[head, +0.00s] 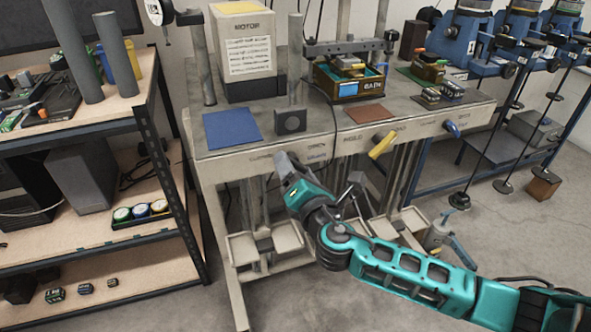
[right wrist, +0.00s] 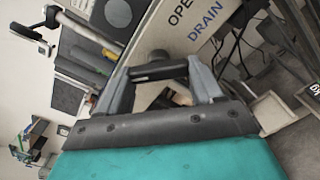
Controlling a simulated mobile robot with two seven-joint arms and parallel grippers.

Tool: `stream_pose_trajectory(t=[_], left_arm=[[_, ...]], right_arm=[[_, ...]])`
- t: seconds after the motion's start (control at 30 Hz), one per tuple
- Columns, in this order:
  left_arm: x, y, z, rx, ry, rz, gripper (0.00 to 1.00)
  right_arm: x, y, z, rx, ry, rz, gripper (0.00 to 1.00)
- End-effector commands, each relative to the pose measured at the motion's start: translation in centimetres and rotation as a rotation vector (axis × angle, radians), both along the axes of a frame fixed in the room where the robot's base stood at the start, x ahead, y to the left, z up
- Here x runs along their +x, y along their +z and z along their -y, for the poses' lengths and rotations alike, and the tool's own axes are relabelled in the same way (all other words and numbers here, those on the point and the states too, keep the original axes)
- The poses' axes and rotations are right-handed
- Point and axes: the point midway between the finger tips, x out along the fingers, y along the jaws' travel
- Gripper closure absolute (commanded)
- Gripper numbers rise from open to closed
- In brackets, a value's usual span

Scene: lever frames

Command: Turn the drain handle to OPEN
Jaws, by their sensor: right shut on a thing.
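The drain handle (right wrist: 158,71) is a dark bar on the bench's front panel in the right wrist view. Its bar lies across the gap between my right gripper's two grey fingers. The words OPEN and DRAIN on the panel label (right wrist: 205,25) show beside it. In the head view my right gripper (head: 284,162) is at the bench's front edge, just left of the DRAIN label (head: 316,155). It is shut on the handle and hides it there. My left gripper is not in view.
A yellow handle (head: 382,145) and a blue handle (head: 451,129) stick out of the same front panel further right. The workbench (head: 350,112) carries a motor box (head: 244,50). Shelves (head: 140,258) stand at the left. Pale trays (head: 242,248) are below the bench.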

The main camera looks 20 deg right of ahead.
Motion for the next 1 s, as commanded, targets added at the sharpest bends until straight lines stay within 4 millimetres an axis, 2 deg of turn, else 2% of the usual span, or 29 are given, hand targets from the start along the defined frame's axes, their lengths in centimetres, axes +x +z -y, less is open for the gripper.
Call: stream_pose_trajectory(t=[0.23,0.43,1.0], left_arm=[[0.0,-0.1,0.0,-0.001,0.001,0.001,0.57],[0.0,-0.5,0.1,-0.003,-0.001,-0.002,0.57],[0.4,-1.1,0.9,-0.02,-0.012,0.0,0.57]], right_arm=[[0.0,-0.1,0.0,0.024,-0.001,-0.002,0.65],[0.0,-0.2,0.0,0.114,-0.002,-0.005,0.65],[0.0,0.1,-0.1,0.627,-0.002,-0.022,0.65]])
